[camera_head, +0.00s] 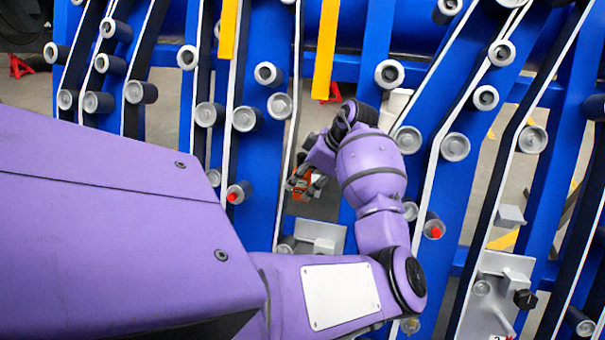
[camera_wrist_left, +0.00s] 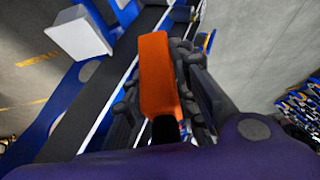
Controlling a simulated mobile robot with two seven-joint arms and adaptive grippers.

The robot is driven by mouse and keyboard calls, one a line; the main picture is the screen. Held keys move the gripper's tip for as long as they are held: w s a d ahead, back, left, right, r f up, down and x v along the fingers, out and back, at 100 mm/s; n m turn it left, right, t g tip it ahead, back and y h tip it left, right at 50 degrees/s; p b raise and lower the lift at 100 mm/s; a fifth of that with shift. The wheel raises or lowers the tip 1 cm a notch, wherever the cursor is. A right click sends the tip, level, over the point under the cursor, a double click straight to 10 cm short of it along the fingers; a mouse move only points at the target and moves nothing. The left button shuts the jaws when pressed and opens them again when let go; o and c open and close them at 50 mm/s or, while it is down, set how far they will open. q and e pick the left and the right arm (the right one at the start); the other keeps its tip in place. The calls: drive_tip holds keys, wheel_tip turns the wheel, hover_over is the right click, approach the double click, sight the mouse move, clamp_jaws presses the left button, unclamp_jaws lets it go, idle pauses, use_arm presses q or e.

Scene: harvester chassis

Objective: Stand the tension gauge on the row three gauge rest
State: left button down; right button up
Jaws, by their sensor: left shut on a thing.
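The tension gauge is an orange block with a black end, seen large in the left wrist view (camera_wrist_left: 157,70). In the head view only a small orange part of the gauge (camera_head: 299,187) shows, behind my purple wrist. My left gripper (camera_head: 304,181) is shut on the gauge and holds it among the blue uprights; its dark fingers also show in the left wrist view (camera_wrist_left: 160,112). Below it in the head view is a pale grey bracket (camera_head: 322,232), partly hidden by my forearm. I cannot tell whether this bracket is the row three gauge rest. My right gripper is out of view.
Blue uprights carry dark belts with white edges and many grey rollers (camera_head: 246,118). Two rollers have red centres (camera_head: 239,192). Yellow strips (camera_head: 326,48) hang at the top. A grey plate (camera_head: 497,290) with a black knob stands at lower right. A pale block (camera_wrist_left: 78,32) shows in the wrist view.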

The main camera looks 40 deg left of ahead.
use_arm(q)
drive_tip(key=shift+w, duration=0.15)
drive_tip(key=shift+w+a, duration=0.1)
drive_tip(key=shift+w, duration=0.1)
drive_tip(key=w+a+b, duration=0.1)
drive_tip(key=w+b, duration=0.1)
drive_tip(key=w, duration=0.1)
drive_tip(key=w+a+b, duration=0.2)
drive_tip(key=w, duration=0.1)
drive_tip(key=w+a+b, duration=0.1)
drive_tip(key=w+a, duration=0.1)
drive_tip(key=w, duration=0.2)
drive_tip(key=shift+a+f+b, duration=0.25)
drive_tip(key=shift+f+b, duration=0.1)
drive_tip(key=shift+b, duration=0.05)
wheel_tip(320, 180, down, 2)
drive_tip(key=shift+f, duration=0.1)
drive_tip(key=shift+f+b, duration=0.3)
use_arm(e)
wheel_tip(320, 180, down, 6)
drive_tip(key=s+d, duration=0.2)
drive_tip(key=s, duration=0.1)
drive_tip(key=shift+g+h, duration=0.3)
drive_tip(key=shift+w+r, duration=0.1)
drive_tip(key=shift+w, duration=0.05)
use_arm(q)
drive_tip(key=shift+f, duration=0.1)
